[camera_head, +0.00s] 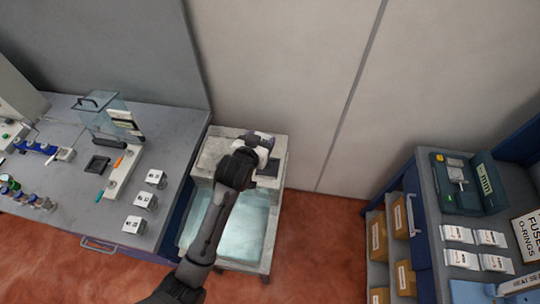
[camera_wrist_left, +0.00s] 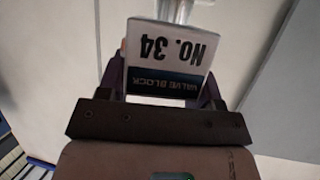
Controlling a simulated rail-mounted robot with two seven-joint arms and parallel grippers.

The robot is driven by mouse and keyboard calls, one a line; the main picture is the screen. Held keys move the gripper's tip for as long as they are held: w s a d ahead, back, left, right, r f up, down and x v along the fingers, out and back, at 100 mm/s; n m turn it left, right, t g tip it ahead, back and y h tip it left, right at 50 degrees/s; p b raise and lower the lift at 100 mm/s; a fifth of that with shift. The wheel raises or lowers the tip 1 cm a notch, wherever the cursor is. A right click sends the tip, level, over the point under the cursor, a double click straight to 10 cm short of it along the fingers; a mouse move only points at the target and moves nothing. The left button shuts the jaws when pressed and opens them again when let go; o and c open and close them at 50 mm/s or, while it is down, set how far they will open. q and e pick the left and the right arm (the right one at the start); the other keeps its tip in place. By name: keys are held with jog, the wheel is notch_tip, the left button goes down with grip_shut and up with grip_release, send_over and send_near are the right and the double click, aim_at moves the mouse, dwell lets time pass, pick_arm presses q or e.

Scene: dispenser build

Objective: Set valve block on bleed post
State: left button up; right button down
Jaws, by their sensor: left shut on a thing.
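My left gripper (camera_head: 260,147) is over the top deck of a pale cart, at the end of my dark arm. In the left wrist view the gripper (camera_wrist_left: 161,90) is shut on a white valve block (camera_wrist_left: 168,48). The block's label reads "NO. 34" and "VALVE BLOCK", upside down in that view. A pale metallic cylinder (camera_wrist_left: 178,9), perhaps the bleed post, shows just beyond the block; I cannot tell whether they touch. In the head view the gripper largely hides the block and any post. My right gripper is not in view.
The cart (camera_head: 208,160) has a clear bluish basin (camera_head: 252,222) in front. Left is a grey bench (camera_head: 95,222) with several white labelled blocks (camera_head: 145,200) and a clear guard (camera_head: 105,115). Right is a bench with a green case (camera_head: 455,200), white packets (camera_head: 457,234) and cartons (camera_head: 377,237) below.

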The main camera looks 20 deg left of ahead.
pick_arm(q)
jog(key=w+f+b, duration=0.2)
jog(key=f+b, duration=0.1)
jog(key=f, duration=0.2)
jog(key=w+f+b, duration=0.2)
jog(key=f+b, duration=0.2)
jog(key=f, duration=0.2)
jog(key=w+f+b, duration=0.2)
jog(key=f+b, duration=0.2)
jog(key=f, duration=0.2)
jog(key=shift+w+a, duration=0.1)
jog(key=shift+w, duration=0.1)
jog(key=shift+p, duration=0.3)
dwell(0.3)
dwell(0.8)
jog(key=shift+p, duration=0.45)
jog(key=shift+f+b, duration=0.35)
jog(key=shift+f, duration=0.3)
dwell(0.4)
